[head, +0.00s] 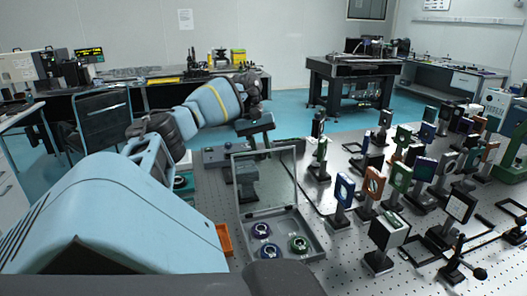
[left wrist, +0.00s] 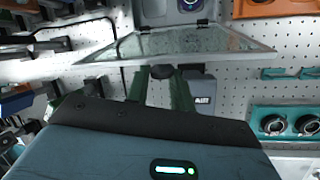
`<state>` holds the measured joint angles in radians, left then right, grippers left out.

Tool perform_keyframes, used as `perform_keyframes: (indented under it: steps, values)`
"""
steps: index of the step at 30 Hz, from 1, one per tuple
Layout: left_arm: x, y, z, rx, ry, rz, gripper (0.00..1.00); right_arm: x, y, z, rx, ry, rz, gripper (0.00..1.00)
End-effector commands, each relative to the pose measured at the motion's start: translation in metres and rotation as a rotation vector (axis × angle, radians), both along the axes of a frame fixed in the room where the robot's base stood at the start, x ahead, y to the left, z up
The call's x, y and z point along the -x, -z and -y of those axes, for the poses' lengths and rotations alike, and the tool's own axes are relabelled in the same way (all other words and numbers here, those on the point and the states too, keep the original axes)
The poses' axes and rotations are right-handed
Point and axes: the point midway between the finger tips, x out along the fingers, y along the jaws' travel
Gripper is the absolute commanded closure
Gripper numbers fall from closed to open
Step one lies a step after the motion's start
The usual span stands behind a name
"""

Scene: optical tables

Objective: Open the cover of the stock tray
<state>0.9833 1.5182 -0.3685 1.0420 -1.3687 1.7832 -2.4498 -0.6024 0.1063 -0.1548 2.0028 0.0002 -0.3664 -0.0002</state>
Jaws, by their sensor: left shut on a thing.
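The stock tray (head: 318,245) is a grey shallow tray on the perforated table, holding several round mounted optics, blue and green. Its clear cover (head: 281,182) stands raised, close to upright, at the tray's far side. In the left wrist view the cover (left wrist: 190,42) is a slanted glass pane, hinged at the tray edge. My left gripper (head: 258,140) is at the cover's raised edge. In the left wrist view its greenish fingers (left wrist: 162,85) are shut on the cover's dark knob (left wrist: 162,72). My right gripper is out of view.
An orange bin (head: 225,239) stands just left of the tray. Many upright optic mounts (head: 373,184) crowd the table to the right. A teal holder with round lenses (left wrist: 262,108) shows in the left wrist view. Some bare table lies right of the tray.

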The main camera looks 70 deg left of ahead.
Motion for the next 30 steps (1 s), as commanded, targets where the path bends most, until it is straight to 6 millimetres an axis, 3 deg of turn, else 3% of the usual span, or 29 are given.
perform_keyframes:
  steps: [2,3,8,20,30]
  values:
    - [0.005,0.008,-0.002,-0.005,-0.004,-0.034,1.00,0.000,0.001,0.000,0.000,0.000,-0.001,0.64]
    - [0.005,0.008,-0.003,-0.006,-0.004,-0.034,0.74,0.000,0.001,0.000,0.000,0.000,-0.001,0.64]
    - [0.005,0.007,-0.003,-0.007,-0.005,-0.030,0.54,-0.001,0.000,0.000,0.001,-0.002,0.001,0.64]
    - [0.003,0.001,-0.002,-0.006,-0.003,-0.015,0.54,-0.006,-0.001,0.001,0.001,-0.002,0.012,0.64]
    - [0.006,-0.029,-0.011,-0.003,-0.005,-0.009,0.54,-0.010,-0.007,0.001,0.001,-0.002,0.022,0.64]
